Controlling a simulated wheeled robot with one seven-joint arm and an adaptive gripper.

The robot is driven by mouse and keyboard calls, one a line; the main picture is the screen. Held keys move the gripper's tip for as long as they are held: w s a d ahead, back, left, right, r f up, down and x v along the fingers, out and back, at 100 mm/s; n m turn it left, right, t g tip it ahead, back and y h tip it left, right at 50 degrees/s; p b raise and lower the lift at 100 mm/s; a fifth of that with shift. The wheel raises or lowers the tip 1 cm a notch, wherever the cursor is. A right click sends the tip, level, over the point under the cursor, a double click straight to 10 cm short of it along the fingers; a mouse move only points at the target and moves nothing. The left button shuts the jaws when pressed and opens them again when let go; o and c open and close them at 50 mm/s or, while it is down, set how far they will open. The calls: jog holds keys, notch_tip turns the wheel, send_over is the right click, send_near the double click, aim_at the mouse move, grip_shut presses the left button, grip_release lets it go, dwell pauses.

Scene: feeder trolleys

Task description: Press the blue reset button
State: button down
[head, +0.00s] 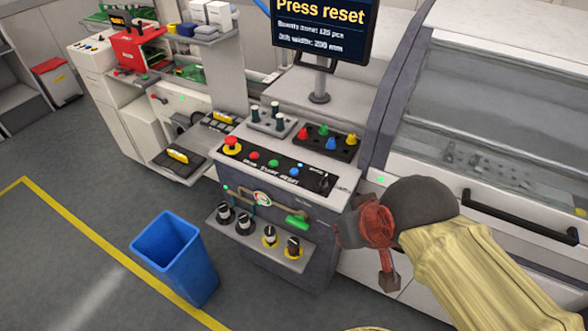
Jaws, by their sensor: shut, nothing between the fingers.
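The blue reset button (294,174) sits on the black sloping control panel (311,184) of the grey console, with lettering in front of it. A green button (273,163) and a red button (254,155) are in the same row to its left. A black knob (323,182) is to its right. My gripper (350,230) is shut and empty, right of the console's front and lower in the picture than the panel. It is apart from the blue button. Its fingers are partly hard to make out.
A red emergency stop (232,147) is at the panel's left end. Behind are coloured pegs (331,141) on a black block and a screen (322,24) on a post. Below are a green-handled lever (297,221) and a shelf of knobs (263,240). A blue bin (176,258) stands left.

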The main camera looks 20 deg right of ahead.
jog(key=w+d+f+n+h+p, duration=0.1)
jog(key=w+d+f+n+p, duration=0.1)
jog(key=w+d+p, duration=0.35)
jog(key=w+d+f+n+g+h+p, duration=0.1)
jog(key=w+d+f+n+p, duration=0.15)
jog(key=w+p, duration=0.55)
jog(key=w+d+f+n+h+p, duration=0.1)
jog(key=w+d+n+p, duration=0.3)
jog(key=w, duration=0.6)
jog(key=w+a+f+n+t+y, duration=0.25)
jog(key=w+a+f, duration=0.2)
jog(key=w, duration=0.45)
jog(key=w+a+r+n+y, duration=0.1)
jog(key=a+r+n+y, duration=0.1)
jog(key=a, duration=0.2)
jog(key=w+a+r+n+t+y, duration=0.1)
jog(key=w+a+y, duration=0.1)
jog(key=a+y, duration=0.1)
jog(key=shift+w+a+r+n, duration=0.25)
jog(key=shift+a+r+n, duration=0.15)
jog(key=shift+a, duration=0.3)
jog(key=shift+f, duration=0.15)
